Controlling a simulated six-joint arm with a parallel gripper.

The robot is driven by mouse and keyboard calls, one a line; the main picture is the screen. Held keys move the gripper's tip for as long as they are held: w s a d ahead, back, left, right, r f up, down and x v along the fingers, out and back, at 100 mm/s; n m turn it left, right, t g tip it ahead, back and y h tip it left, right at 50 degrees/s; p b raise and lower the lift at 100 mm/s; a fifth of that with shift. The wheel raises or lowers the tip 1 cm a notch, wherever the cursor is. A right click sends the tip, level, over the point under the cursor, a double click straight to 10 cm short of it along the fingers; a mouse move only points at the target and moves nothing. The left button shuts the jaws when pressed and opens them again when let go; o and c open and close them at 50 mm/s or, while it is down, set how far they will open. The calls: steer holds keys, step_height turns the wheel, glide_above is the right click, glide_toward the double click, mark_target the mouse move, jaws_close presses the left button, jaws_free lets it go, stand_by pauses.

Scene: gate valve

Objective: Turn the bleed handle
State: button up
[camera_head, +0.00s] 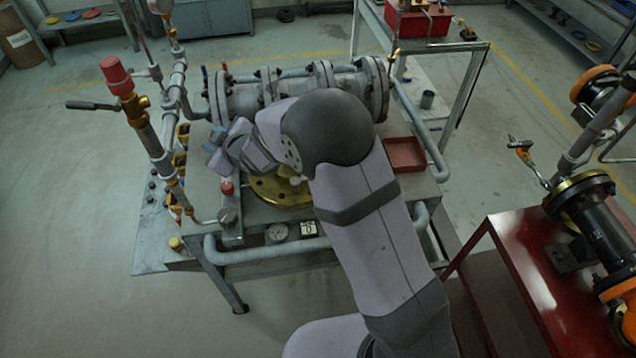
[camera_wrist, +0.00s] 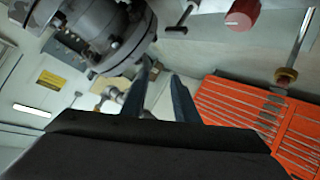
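My gripper (camera_head: 214,145) is in the centre left of the head view, over the bench and near the grey flanged valve body (camera_head: 245,95). In the wrist view its two blue fingers (camera_wrist: 161,72) stand apart with nothing between them. I cannot tell for certain which part is the bleed handle. A grey lever (camera_head: 92,105) sticks out left from the upright pipe with a red cap (camera_head: 115,75). In the wrist view a small dark T-shaped handle (camera_wrist: 180,25) and a red knob (camera_wrist: 242,13) show beyond the fingers, apart from them. My arm hides part of the valve.
A brass flange (camera_head: 280,190) and a red tray (camera_head: 405,155) are on the bench. A vertical pipe with brass fittings (camera_head: 150,140) stands close left of my gripper. A red table (camera_head: 540,290) with another valve is at right. Open floor (camera_head: 70,200) lies at left.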

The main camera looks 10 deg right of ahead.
steer(key=s+d+f+g+h, duration=0.1)
steer(key=s+d, duration=0.1)
steer(key=s+d+f+n+g+h, duration=0.1)
steer(key=s+d, duration=0.2)
steer(key=s+d+f+n+g+h, duration=0.1)
steer(key=s+d, duration=0.2)
steer(key=shift+d+f+g+h, duration=0.15)
steer(key=shift+f+g+h, duration=0.15)
steer(key=shift+f+h, duration=0.1)
steer(key=s+d+r+n+g+h, duration=0.1)
steer(key=s+d+h, duration=0.2)
steer(key=d, duration=0.4)
steer(key=s+d+n+g+h, duration=0.1)
steer(key=s+d+h, duration=0.2)
steer(key=s+d, duration=0.2)
steer(key=shift+s+d+r+b, duration=0.25)
steer(key=shift+d+r+b, duration=0.15)
steer(key=shift+d, duration=1.1)
steer(key=shift+w, duration=0.1)
